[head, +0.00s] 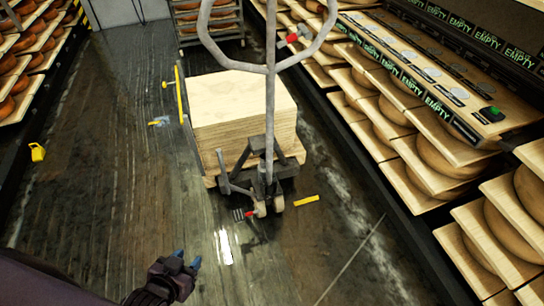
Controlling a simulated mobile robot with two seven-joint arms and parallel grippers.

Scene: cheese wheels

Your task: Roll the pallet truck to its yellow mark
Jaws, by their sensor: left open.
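The pallet truck (270,120) stands upright in the aisle, with its grey loop handle raised toward me and a red lever at the handle's right side. It carries a stack of pale wooden boards (240,100). A short yellow strip (306,200) lies on the dark floor just right of the truck's front wheels; I cannot tell if it is the truck's mark. My left gripper (187,259) is open and empty at the bottom, in front of and left of the truck, not touching it. My right gripper is out of view.
Shelves of cheese wheels on boards (425,165) line the right, with a long panel of "EMPTY" labels (440,105). More cheese shelves (30,65) stand left, and a cheese rack (207,22) behind. A small yellow object (37,152) is at left.

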